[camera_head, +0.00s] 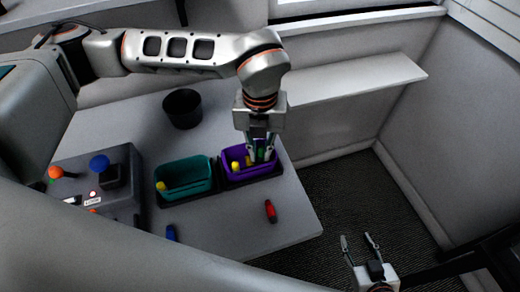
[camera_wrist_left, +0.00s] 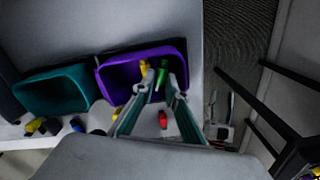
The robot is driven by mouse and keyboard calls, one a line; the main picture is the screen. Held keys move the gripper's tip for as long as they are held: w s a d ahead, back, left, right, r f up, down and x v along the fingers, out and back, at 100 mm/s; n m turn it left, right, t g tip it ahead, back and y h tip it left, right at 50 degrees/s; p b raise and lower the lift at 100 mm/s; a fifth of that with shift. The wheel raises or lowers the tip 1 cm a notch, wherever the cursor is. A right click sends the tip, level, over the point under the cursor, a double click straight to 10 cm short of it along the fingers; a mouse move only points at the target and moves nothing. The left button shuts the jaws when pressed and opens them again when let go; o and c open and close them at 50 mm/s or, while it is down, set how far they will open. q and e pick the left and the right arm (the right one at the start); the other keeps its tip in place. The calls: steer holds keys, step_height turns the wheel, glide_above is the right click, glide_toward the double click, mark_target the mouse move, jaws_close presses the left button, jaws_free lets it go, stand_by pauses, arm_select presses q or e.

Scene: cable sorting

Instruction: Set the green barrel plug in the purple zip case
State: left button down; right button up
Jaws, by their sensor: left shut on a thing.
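The purple zip case (camera_head: 236,180) is an open bin on the right of the table; it also fills the middle of the left wrist view (camera_wrist_left: 112,72). My left gripper (camera_head: 262,154) points down into its right part and is shut on the green barrel plug (camera_wrist_left: 162,80). The plug shows between the fingertips (camera_wrist_left: 157,86), and a bit of green (camera_head: 259,151) shows in the head view, partly hidden by the fingers. I cannot tell whether it touches the case floor. My right gripper (camera_head: 358,244) is open and empty, off the table at the lower right.
A red plug (camera_head: 270,211) and a blue plug (camera_head: 171,233) lie in front. A black cup (camera_head: 183,108) stands behind; a grey machine (camera_head: 125,190) stands left.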

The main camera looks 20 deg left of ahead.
mark_target(260, 153)
arm_select(q)
steer(key=shift+f+b, duration=0.65)
steer(key=c, duration=2.3)
jaws_free()
steer(key=shift+r, duration=0.1)
steer(key=shift+r+p, duration=0.25)
steer(key=shift+p, duration=0.05)
step_height(260, 153, up, 4)
steer(key=shift+w+f, duration=0.1)
steer(key=shift+f, duration=0.05)
step_height(260, 153, up, 9)
